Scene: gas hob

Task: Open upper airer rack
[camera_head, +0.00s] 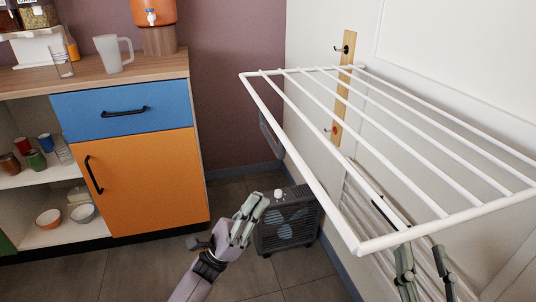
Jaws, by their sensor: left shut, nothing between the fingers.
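The upper airer rack (303,157) is a white frame with several parallel bars. It stands out from the wall on the right, roughly level. My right gripper (421,250) is at the lower right, with its two fingers apart and pointing up. Its fingertips are just below the rack's near end bar; I cannot tell whether they touch it. My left gripper (250,212) is shut and empty, left of the rack and apart from it, in front of a dark fan heater. More white bars (358,182) show below the rack, close to the wall, partly hidden.
The dark box fan (288,226) stands on the floor behind my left gripper. A wooden hook board (344,95) hangs on the wall behind the rack. A cabinet with a blue drawer (122,108) and orange door (140,185) stands at left. Some tiled floor is clear between.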

